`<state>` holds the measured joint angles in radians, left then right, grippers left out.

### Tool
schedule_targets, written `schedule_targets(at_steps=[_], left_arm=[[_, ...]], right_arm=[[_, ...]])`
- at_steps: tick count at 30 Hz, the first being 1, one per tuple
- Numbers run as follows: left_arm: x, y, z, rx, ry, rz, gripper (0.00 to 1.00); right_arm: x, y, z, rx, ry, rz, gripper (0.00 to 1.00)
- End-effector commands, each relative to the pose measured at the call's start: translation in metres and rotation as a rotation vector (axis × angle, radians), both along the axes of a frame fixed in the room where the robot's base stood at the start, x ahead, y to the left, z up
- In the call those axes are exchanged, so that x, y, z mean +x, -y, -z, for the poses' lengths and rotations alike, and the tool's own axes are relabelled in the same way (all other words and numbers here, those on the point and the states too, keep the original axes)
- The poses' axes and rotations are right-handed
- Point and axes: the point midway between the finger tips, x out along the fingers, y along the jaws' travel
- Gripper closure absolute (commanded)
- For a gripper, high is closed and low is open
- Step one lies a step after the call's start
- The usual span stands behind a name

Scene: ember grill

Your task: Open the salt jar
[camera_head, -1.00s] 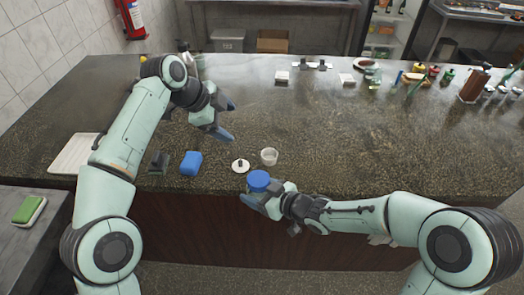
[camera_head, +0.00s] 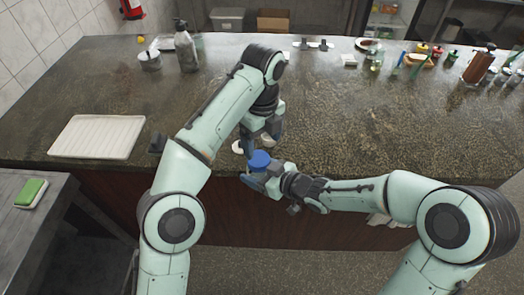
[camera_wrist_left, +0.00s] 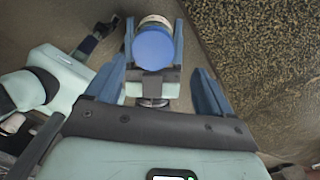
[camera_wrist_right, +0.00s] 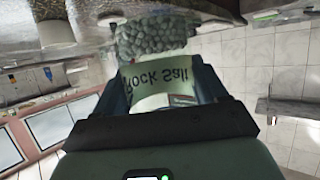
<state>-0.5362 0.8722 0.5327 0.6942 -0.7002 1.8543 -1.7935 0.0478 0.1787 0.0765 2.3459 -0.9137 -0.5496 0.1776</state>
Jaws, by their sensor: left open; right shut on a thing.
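The salt jar's blue lid (camera_head: 260,159) shows at the counter's front edge in the head view, and its round top (camera_wrist_left: 154,48) faces me in the left wrist view. My right gripper (camera_head: 258,178) is shut around the jar.
A white tray (camera_head: 98,137) and a dark block (camera_head: 157,144) lie at the left of the counter. A white round piece (camera_head: 237,147) is close to the left gripper. The counter's middle right is clear.

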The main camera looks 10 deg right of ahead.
Motion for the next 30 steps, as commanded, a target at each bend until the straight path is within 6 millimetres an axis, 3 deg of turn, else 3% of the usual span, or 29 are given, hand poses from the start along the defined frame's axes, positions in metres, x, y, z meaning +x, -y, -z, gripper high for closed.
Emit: schedule_targets(at_steps=[12,23,24,29,30], left_arm=[[0.0,-0.001,0.049,0.001,-0.001,-0.003,0.18],[0.002,-0.002,0.059,0.008,-0.005,-0.006,0.18],[0.002,-0.002,0.059,0.008,-0.005,-0.006,0.22],[0.002,-0.001,0.057,0.002,-0.001,-0.004,0.74],[0.001,0.0,0.056,0.0,0.0,-0.003,0.75]], right_arm=[[0.001,0.0,-0.002,0.002,0.004,0.0,1.0],[0.002,-0.002,-0.007,0.009,0.016,-0.002,1.0],[0.002,-0.003,-0.007,0.009,0.016,-0.002,1.0],[0.001,-0.003,-0.005,0.005,0.014,-0.007,1.0],[0.0,-0.004,-0.005,0.004,0.013,-0.009,1.0]])
